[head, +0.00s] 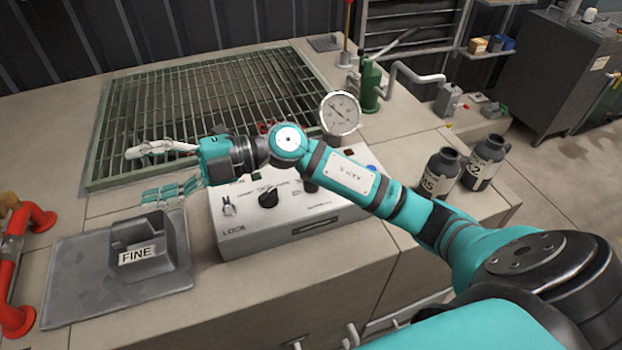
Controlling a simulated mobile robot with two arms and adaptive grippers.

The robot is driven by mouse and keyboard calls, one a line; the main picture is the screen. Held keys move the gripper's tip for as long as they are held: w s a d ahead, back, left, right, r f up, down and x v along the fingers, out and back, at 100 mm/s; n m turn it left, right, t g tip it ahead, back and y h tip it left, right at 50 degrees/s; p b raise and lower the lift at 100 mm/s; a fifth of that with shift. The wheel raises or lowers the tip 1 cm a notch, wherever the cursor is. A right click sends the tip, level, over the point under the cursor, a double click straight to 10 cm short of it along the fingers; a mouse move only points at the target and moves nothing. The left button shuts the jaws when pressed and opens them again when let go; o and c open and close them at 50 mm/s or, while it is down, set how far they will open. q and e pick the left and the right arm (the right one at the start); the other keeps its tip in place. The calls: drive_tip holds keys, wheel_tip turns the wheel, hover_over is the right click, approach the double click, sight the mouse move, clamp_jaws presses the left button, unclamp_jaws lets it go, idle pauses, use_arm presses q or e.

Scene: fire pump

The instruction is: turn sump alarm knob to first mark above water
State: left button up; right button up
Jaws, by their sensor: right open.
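A pale control box (330,225) stands on the bench below the grating, with a "LOCK" label on its front left. A black knob (268,197) sits on its top face among small printed marks too small to read. A second dark knob is partly covered by my right arm. I cannot tell which one is the sump alarm knob. My right gripper (150,172) is open and empty, up and to the left of the box, over the grating's near edge and apart from the knobs. My left gripper is out of view. No water level can be made out.
A green grating (130,120) covers the sump opening. A round gauge (340,113) and a green pump (371,88) stand behind my arm. A grey "FINE" block (150,243) lies left, near red pipes (15,260). Two dark bottles (440,172) (485,163) stand right.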

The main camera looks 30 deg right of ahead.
drive_tip(key=w+d+f+g+h, duration=0.1)
drive_tip(key=d+f+g+h, duration=0.1)
drive_tip(key=d+f+h, duration=0.35)
drive_tip(key=w+d+f+g+h, duration=0.1)
drive_tip(key=w+d+f+h, duration=0.15)
drive_tip(key=d+h, duration=0.5)
drive_tip(key=s+d+r+m+g+h, duration=0.1)
drive_tip(key=d+m+h, duration=0.15)
drive_tip(key=d, duration=0.65)
drive_tip(key=d+r+m+h, duration=0.1)
drive_tip(key=d+r+h, duration=0.15)
drive_tip(key=d, duration=0.65)
wheel_tip(320, 180, down, 18)
drive_tip(key=p, duration=0.3)
drive_tip(key=shift+r, duration=0.1)
drive_tip(key=shift+c, duration=0.3)
drive_tip(key=c, duration=1.1)
